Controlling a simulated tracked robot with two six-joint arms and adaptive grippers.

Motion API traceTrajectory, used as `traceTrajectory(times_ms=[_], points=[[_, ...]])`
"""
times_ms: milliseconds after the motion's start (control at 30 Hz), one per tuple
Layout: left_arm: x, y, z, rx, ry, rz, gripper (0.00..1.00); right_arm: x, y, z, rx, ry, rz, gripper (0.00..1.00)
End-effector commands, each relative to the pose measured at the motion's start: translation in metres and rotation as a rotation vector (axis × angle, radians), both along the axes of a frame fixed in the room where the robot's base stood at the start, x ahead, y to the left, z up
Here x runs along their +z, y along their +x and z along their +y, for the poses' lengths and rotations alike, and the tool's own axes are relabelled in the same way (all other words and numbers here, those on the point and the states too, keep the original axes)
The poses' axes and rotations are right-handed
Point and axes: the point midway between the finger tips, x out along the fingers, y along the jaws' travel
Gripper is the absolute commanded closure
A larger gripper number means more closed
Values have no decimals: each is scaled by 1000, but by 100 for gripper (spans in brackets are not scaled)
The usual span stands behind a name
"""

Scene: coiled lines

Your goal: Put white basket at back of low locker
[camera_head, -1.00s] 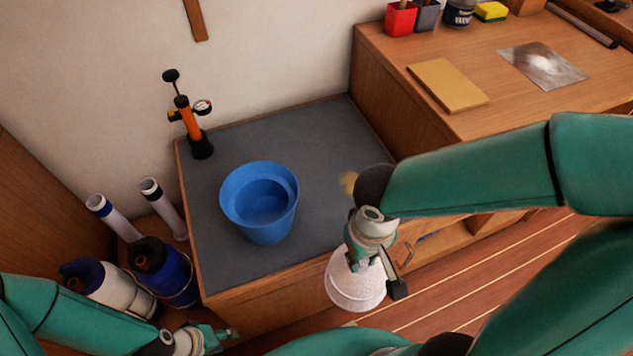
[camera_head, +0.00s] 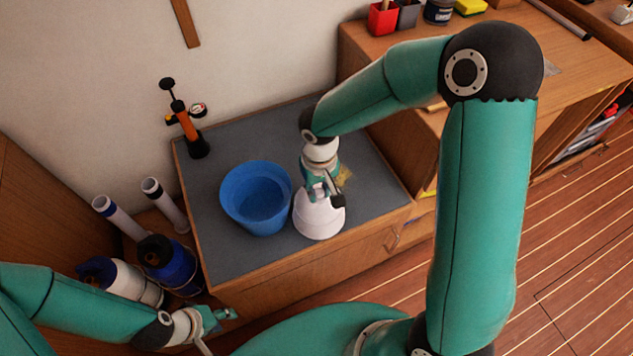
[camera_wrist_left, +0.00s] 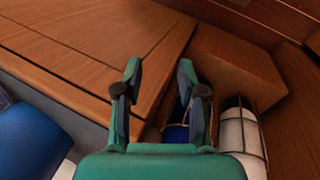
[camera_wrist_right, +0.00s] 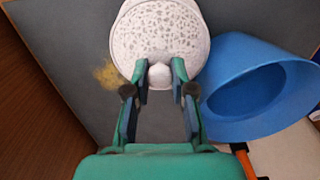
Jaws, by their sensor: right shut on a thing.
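My right gripper (camera_head: 325,192) is shut on the knob of the white basket (camera_head: 318,220). The basket is over the front part of the grey-topped low locker (camera_head: 235,270), just right of the blue bucket (camera_head: 240,222). I cannot tell whether its base touches the top. In the right wrist view the basket (camera_wrist_right: 150,35) shows a speckled white face, with its knob between the fingertips. My left gripper (camera_head: 222,315) is open and empty, low by the locker's front left corner. In the left wrist view its fingers (camera_wrist_left: 160,80) are spread.
An orange pump (camera_head: 185,125) stands at the locker's back left corner. A yellowish patch (camera_head: 344,176) lies right of the basket. The back middle of the locker top is clear. A taller wooden cabinet (camera_head: 370,145) bounds the right side. Bottles (camera_head: 165,262) and tubes stand left.

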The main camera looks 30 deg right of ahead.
Motion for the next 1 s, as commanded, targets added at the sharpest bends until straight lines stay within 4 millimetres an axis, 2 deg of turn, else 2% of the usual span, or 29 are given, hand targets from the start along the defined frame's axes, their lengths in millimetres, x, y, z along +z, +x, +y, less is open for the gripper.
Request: traceTrajectory(times_ms=[100, 167, 533, 567, 700, 1000], points=[[6, 0, 0, 0, 0, 0, 60, 1, 15, -1, -2, 0, 2, 100], [10, 0, 0, 0, 0, 0, 60, 1, 14, -1, -1, 0, 4, 100], [3, 0, 0, 0, 0, 0, 60, -6, 14, -1, -1, 0, 1, 100], [3, 0, 0, 0, 0, 0, 60, -6, 14, -1, -1, 0, 1, 75], [5, 0, 0, 0, 0, 0, 60, -4, 14, -1, -1, 0, 2, 51], [5, 0, 0, 0, 0, 0, 60, -4, 14, -1, -1, 0, 2, 51]])
